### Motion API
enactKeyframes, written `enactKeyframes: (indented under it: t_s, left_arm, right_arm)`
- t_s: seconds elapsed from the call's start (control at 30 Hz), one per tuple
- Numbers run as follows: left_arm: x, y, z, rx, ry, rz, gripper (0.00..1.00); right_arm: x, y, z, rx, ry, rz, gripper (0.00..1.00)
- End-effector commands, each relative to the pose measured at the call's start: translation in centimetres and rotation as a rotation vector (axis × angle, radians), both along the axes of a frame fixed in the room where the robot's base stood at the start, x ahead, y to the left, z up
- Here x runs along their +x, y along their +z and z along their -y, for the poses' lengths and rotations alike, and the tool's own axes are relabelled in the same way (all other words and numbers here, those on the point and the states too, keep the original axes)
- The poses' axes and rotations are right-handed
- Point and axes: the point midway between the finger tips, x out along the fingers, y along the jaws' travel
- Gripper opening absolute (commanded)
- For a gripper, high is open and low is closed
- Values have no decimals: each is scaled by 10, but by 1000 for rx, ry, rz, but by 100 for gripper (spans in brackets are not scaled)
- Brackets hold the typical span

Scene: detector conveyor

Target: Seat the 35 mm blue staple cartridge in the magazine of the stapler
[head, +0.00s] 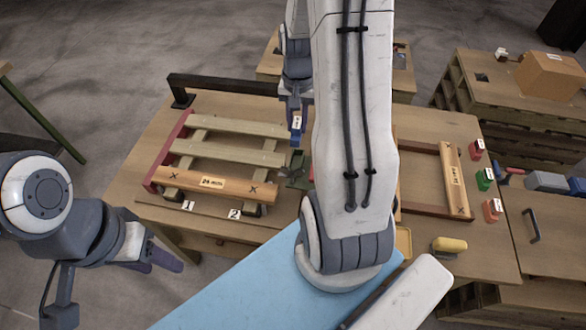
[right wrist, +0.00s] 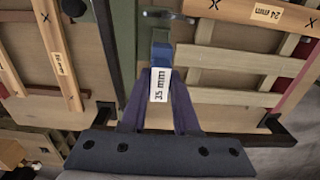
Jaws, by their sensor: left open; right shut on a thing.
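The blue staple cartridge (right wrist: 161,58) with a white "35 mm" label is held between the fingers of my right gripper (right wrist: 160,92) in the right wrist view. In the head view the cartridge (head: 296,136) hangs below my right gripper (head: 297,112), above the table near the pallet frame. In the right wrist view the cartridge is close to a metal part (right wrist: 168,14). My left gripper (head: 165,262) is open and empty at the lower left.
A slatted wooden frame (head: 238,152) lies left on the table, another frame (head: 452,180) right. Red (head: 476,148), green (head: 485,179) and orange (head: 492,210) labelled blocks stand at the right edge. A yellow thing (head: 449,244) lies at the front. A dark bar (head: 235,85) runs along the back.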

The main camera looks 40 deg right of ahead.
Motion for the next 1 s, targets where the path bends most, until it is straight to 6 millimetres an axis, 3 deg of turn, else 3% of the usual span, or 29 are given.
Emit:
enactKeyframes:
  t_s: [0.03,0.13,0.4,0.8,1.0]
  left_arm:
    - [0,-13,0,0,0,0,50]
    - [0,-17,0,0,1,0,50]
    - [0,-7,0,0,1,0,50]
    - [0,2,0,0,1,0,50]
    - [0,3,0,0,1,0,50]
  right_arm:
    - [-1,-15,1,1,-1,-1,0]
    - [-2,-24,2,1,-3,-2,0]
    - [-4,-66,2,3,-5,-7,0]
    - [-2,-113,1,2,-2,-4,0]
    - [-1,-122,1,-1,-1,1,0]
